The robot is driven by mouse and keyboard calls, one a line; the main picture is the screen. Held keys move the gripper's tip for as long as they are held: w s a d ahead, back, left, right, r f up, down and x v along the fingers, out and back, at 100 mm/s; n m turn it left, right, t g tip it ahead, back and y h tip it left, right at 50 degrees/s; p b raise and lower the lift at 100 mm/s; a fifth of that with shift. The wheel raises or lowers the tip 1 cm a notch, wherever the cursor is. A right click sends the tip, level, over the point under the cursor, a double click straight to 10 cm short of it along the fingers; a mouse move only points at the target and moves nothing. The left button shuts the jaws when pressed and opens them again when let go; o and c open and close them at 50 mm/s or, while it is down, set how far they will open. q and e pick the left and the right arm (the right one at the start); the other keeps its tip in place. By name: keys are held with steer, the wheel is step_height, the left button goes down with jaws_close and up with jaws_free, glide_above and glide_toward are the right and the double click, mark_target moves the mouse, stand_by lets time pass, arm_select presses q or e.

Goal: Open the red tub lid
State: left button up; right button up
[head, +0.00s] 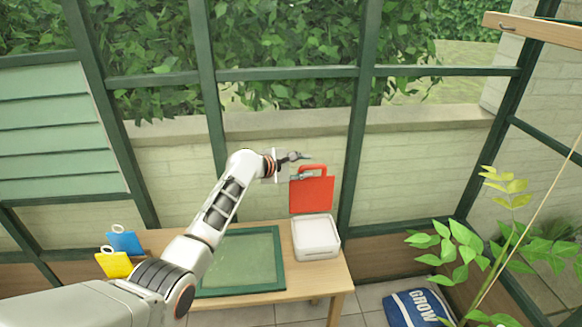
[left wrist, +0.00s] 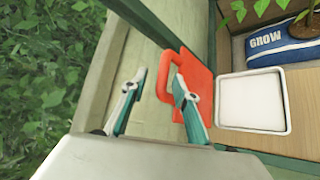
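The red lid (head: 312,196) stands upright at the back edge of the white tub (head: 316,254), and the tub's top is uncovered. The lid's loop handle (head: 313,168) points up. In the left wrist view the red lid (left wrist: 199,84) shows edge-on beside the tub's rim (left wrist: 221,101), with pale content inside. My left gripper (head: 302,167) is at the handle, level with the lid's top. In the left wrist view its fingers (left wrist: 158,82) are apart, with part of the handle between them; I cannot tell if they touch it. My right gripper is not in view.
A green-framed panel (head: 279,262) lies on the wooden table (head: 335,280) left of the tub. Blue (head: 125,243) and yellow (head: 114,265) lids with ring handles stand at the left. A blue GROW bag (head: 415,308) and a leafy plant (head: 458,252) are at the right. A greenhouse wall stands behind.

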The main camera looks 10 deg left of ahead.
arm_select(q)
steer(key=v, duration=0.6)
steer(key=shift+s, duration=0.25)
steer(key=shift+a+r, duration=0.1)
steer(key=shift+a, duration=0.05)
steer(key=s+a+f+m+g+y, duration=0.1)
steer(key=s+a+f+m+y, duration=0.2)
steer(key=s+a+f+m, duration=0.45)
steer(key=s+a+f+m+g+y, duration=0.1)
steer(key=s+a+f+m+y, duration=0.3)
steer(key=s+f, duration=0.75)
steer(key=s+a+r+m+g+y, duration=0.1)
steer(key=s+a+m+y, duration=0.2)
steer(key=s, duration=0.6)
steer(key=s+a+r+m, duration=0.2)
steer(key=s+a+m, duration=0.25)
steer(key=s, duration=0.45)
steer(key=s+a+r+m+g+y, duration=0.1)
steer(key=s+a+m+y, duration=0.1)
steer(key=s+m, duration=0.5)
steer(key=d+f+n+t+h, duration=0.4)
steer(key=d+f+h, duration=0.3)
steer(key=d+f, duration=0.6)
steer(key=d, duration=0.2)
steer(key=shift+d+f+n+h, duration=0.25)
steer(key=shift+n+h, duration=0.05)
